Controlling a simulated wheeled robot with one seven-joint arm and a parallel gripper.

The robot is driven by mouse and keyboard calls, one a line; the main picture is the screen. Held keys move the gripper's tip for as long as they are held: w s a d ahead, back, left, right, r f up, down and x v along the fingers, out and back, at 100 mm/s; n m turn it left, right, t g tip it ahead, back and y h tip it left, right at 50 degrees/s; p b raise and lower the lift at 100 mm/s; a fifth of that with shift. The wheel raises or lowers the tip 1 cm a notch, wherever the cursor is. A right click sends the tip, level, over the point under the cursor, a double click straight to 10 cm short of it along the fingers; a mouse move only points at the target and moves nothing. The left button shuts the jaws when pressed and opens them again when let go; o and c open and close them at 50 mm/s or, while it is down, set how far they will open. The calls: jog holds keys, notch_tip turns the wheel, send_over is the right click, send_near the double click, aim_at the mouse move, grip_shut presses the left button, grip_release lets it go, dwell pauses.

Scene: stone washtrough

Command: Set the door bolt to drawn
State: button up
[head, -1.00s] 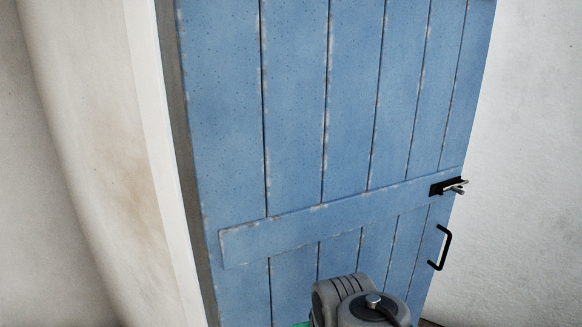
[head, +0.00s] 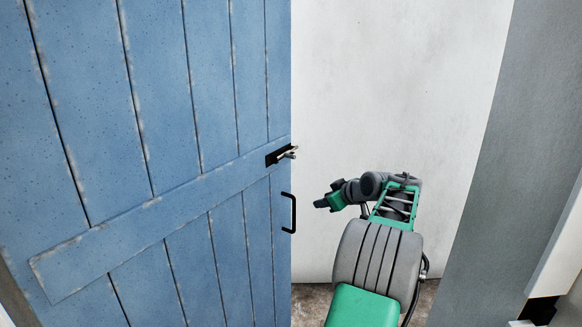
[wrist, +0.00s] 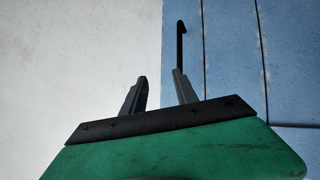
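The door bolt (head: 281,155) is a small metal rod on a black plate, at the right edge of the blue door (head: 160,110) in the head view. Its tip reaches slightly past the door edge. It does not show in the wrist view. My gripper (head: 322,203) is right of the door edge, lower than the bolt and apart from it in the picture, pointing left. In the wrist view my gripper (wrist: 160,90) has its two dark fingers spread with nothing between them.
A black pull handle (head: 291,212) is below the bolt; it also shows above the right finger in the wrist view (wrist: 181,42). A pale wall (head: 400,90) lies behind my arm. A grey surface (head: 500,180) stands at the right.

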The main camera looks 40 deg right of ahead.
aim_at(294, 158)
jog(key=w+a+r+n+t, duration=0.2)
jog(key=w+r+n, duration=0.1)
jog(key=r+n, duration=0.3)
jog(key=w+a+r+n+t, duration=0.2)
jog(key=r+n+t, duration=0.15)
jog(key=r, duration=0.35)
jog(key=shift+n+g+y, duration=0.3)
jog(key=shift+n+g, duration=0.05)
jog(key=p+x, duration=0.1)
jog(key=x, duration=0.2)
jog(key=p+x, duration=0.2)
jog(key=x, duration=0.2)
jog(key=shift+w+d+r, duration=0.15)
jog(key=shift+w+d, duration=0.1)
jog(key=shift+w, duration=0.05)
jog(key=shift+c, duration=0.4)
grip_shut()
